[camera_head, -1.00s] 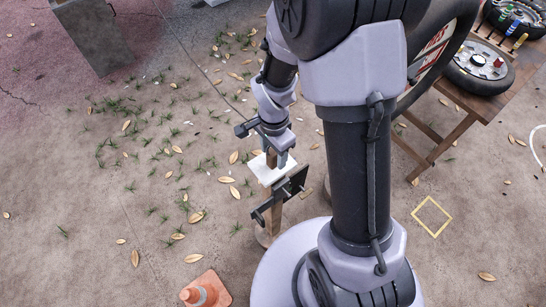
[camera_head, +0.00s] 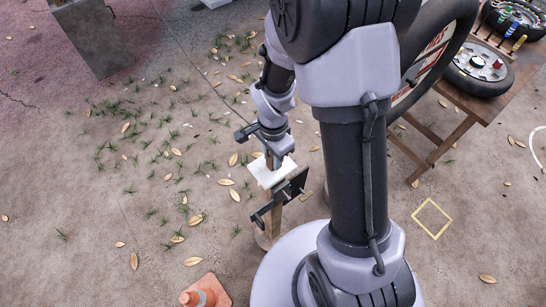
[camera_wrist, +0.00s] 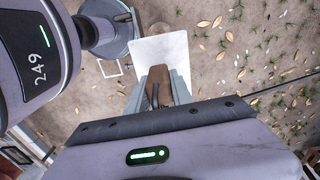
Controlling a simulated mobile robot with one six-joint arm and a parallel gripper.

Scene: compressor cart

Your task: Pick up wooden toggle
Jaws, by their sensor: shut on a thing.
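The wooden toggle (camera_wrist: 160,86) is a brown block between the two grey fingers of my gripper (camera_wrist: 159,92) in the wrist view. My gripper is shut on it. A white square plate (camera_wrist: 163,55) lies just beyond the toggle in that view. In the head view my gripper (camera_head: 274,158) points down over the same white plate (camera_head: 265,177), which tops a wooden post. Only a small brown part of the toggle (camera_head: 269,161) shows there, beside a finger. I cannot tell whether the toggle still touches the plate.
A dark bracket (camera_head: 283,198) is fixed to the post just below the plate. An orange cone (camera_head: 207,292) stands at the bottom. A wooden table (camera_head: 463,122) with a wheel (camera_head: 480,68) is at the upper right. The ground to the left is open, with leaves and grass.

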